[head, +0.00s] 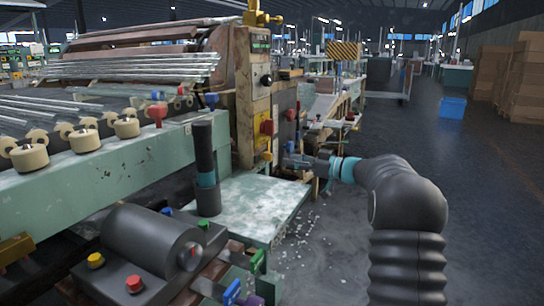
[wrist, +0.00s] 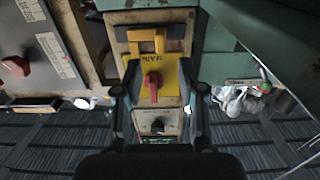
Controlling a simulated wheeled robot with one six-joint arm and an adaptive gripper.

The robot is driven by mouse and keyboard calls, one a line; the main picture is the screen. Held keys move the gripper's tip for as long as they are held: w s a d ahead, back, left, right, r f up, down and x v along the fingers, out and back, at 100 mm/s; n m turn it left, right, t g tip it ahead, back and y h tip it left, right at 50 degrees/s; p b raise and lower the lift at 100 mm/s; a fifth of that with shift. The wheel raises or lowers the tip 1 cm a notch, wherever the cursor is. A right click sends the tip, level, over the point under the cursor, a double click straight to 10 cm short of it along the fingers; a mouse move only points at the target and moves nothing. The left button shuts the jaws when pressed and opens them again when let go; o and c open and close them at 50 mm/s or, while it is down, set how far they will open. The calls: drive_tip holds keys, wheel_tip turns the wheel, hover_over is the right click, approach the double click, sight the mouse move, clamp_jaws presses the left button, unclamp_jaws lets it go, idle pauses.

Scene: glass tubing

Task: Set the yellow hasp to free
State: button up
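In the wrist view an orange-yellow hasp (wrist: 147,46) sits against the top edge of a yellow plate (wrist: 168,76) on a worn beige panel. A red handle (wrist: 152,88) stands on that plate. In the head view a small yellow part (head: 266,156) shows below a red handle (head: 267,127) on the beige post; it looks like the hasp. My gripper (wrist: 160,93) is open and empty, with a finger on each side of the plate as seen from the wrist. Contact cannot be told. In the head view my gripper (head: 298,161) is right of the post, its fingers unclear.
A black knob (wrist: 158,126) is on the same panel. A grey panel with a red knob (wrist: 16,67) is at the left of the wrist view. A green table (head: 245,203) lies in front of the post. Open floor (head: 480,180) is at the right.

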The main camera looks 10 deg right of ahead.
sight(269, 154)
drive_tip(key=x, duration=0.7)
drive_tip(key=shift+w+a+p, duration=0.15)
drive_tip(key=shift+a+p, duration=0.05)
drive_tip(key=shift+p, duration=0.2)
clamp_jaws()
